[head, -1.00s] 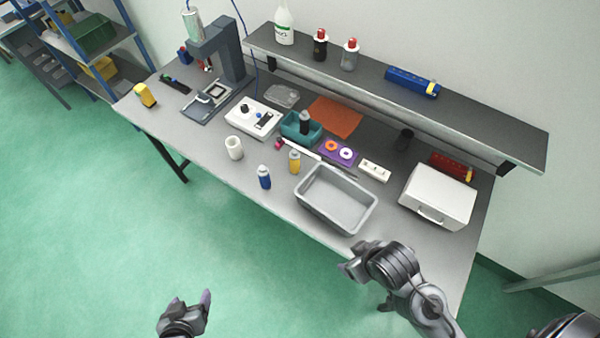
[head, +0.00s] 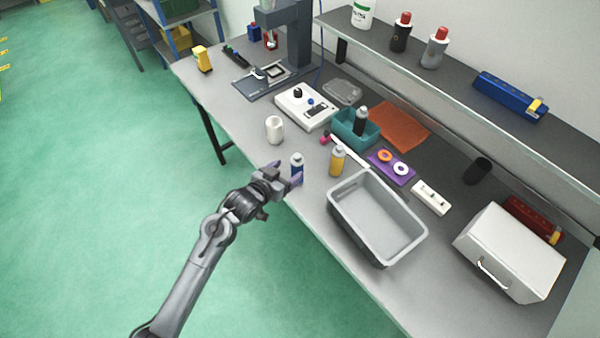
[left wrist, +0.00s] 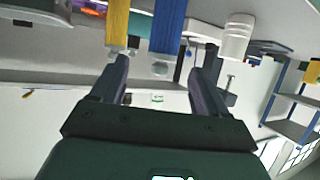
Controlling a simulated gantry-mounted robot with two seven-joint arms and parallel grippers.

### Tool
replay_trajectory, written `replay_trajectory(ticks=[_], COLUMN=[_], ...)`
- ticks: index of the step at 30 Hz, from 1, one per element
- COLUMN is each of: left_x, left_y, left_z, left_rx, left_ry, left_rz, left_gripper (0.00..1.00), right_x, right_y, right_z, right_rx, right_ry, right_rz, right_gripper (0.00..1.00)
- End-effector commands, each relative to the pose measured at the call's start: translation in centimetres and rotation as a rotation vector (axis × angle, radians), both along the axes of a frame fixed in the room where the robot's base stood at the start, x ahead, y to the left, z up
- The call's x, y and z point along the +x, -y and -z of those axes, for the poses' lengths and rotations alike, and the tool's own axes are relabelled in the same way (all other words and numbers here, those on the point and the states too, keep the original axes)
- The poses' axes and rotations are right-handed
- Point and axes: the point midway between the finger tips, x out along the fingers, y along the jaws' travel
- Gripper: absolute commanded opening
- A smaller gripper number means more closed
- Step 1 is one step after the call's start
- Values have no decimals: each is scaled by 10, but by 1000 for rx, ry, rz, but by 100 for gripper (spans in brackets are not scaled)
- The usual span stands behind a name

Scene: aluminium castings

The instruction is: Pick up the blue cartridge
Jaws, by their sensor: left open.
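The blue cartridge (head: 297,164) stands upright near the front edge of the bench, with a pale cap on top. My left gripper (head: 287,176) is right at it, coming from the front left, and a finger covers part of its lower body. In the left wrist view, which is upside down, the blue cartridge (left wrist: 168,28) appears between and beyond the two spread fingers of my left gripper (left wrist: 162,70). The gripper is open, and I cannot tell whether a finger touches the cartridge. My right gripper is out of view.
A yellow bottle (head: 337,161) stands close to the right of the cartridge, and a white cup (head: 275,130) stands behind left. A grey tray (head: 348,232) takes the bench front to the right. A teal bin (head: 347,136) and white control box (head: 293,100) stand farther back.

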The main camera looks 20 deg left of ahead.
Motion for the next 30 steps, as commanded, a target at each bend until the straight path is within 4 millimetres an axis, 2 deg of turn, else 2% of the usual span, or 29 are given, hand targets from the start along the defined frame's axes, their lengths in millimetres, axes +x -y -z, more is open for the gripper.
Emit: replay_trajectory(ticks=[6,14,24,30], left_x=[25,37,72,80], left_y=[6,8,13,15], left_z=[10,14,27,30], left_rx=[-1,0,0,0], left_ry=[0,1,-1,0], left_rz=[-1,0,0,-1], left_gripper=[75,75,75,75], right_x=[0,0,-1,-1], right_y=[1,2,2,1], right_z=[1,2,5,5], right_rx=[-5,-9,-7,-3], right_ry=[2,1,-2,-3], right_rz=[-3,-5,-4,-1], right_gripper=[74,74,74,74])
